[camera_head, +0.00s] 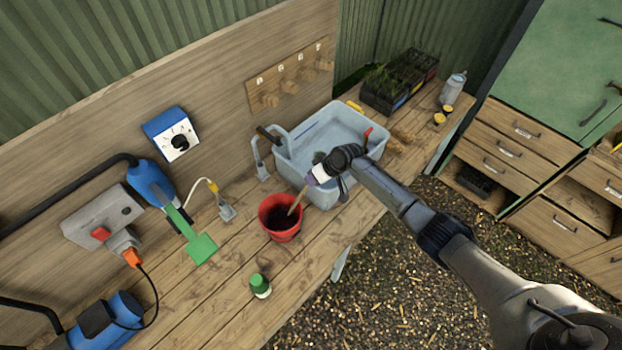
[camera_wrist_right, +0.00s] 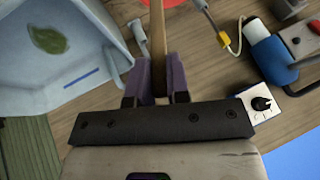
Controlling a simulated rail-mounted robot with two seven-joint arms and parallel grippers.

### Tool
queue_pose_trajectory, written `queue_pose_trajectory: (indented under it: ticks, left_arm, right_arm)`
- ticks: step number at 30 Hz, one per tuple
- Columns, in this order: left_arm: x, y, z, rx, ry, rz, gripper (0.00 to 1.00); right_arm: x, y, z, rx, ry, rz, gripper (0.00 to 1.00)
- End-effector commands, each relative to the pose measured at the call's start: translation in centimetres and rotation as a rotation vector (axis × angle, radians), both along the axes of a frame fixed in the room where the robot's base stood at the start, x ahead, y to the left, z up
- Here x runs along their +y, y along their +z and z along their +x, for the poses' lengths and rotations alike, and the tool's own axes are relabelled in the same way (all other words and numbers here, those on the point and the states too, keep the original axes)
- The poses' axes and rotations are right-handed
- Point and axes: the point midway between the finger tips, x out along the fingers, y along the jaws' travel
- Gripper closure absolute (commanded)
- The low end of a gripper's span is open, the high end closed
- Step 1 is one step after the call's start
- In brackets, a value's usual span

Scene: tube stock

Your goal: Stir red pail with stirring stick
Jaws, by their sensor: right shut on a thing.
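The red pail (camera_head: 272,230) stands upright on the wooden workbench, with dark contents inside. My right gripper (camera_head: 316,179) is shut on the wooden stirring stick (camera_head: 298,200), above and to the right of the pail. The stick slants down with its lower end inside the pail; its tip is hidden in the dark contents. In the right wrist view the stick (camera_wrist_right: 157,45) runs up from between the purple fingers towards a sliver of the red pail (camera_wrist_right: 165,3) at the top edge. My left gripper does not show.
A pale blue tub (camera_head: 290,165) stands just behind and right of the pail. Blue devices and cables crowd the left. Bench wood between the scoop and bottle is clear.

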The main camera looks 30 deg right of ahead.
Motion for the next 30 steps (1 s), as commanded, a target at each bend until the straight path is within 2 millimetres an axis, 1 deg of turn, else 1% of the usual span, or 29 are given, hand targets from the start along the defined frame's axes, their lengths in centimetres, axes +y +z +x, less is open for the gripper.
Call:
queue_pose_trajectory:
  ticks: [1,18,24,30]
  left_arm:
    - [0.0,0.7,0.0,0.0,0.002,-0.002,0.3]
    - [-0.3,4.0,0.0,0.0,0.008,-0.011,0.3]
    - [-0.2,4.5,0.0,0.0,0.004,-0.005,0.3]
    - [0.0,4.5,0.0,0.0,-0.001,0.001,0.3]
  right_arm:
    - [-0.2,0.7,-0.1,0.0,0.0,0.0,1.0]
    - [-1.8,4.6,-0.6,0.0,0.0,-0.001,1.0]
    - [-2.1,5.3,-0.7,0.0,0.0,0.0,1.0]
    - [-2.1,5.3,-0.7,0.0,0.0,0.0,1.0]
